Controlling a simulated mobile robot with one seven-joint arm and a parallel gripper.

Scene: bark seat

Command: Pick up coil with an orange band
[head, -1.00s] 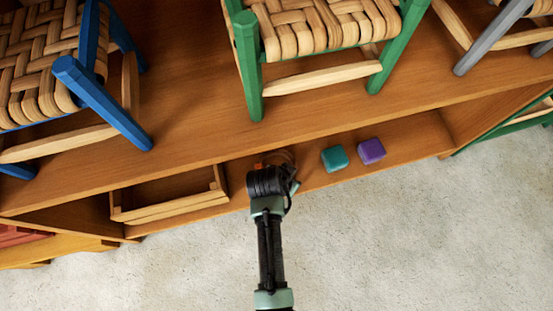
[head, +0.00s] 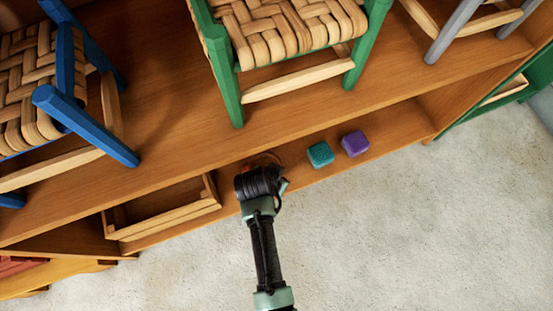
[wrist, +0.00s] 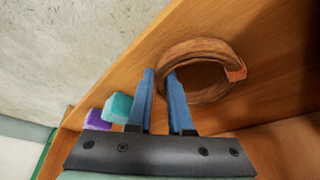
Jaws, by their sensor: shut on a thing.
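The coil is a brown ring (wrist: 195,49) with an orange band (wrist: 236,72) on its right side in the wrist view. My gripper (wrist: 160,74) has its two blue fingers on either side of the coil's left wall, shut on it. I cannot tell whether the coil is clear of the wooden shelf. In the head view my gripper (head: 259,182) is at the lower shelf and hides most of the coil; a little of its far edge shows beyond.
A teal block (head: 320,154) and a purple block (head: 355,143) sit on the lower shelf to the right. An open wooden tray (head: 165,225) is to the left. Blue (head: 85,125), green (head: 230,90) and grey (head: 450,35) chairs stand on the upper board. Pale floor (head: 420,230) lies in front.

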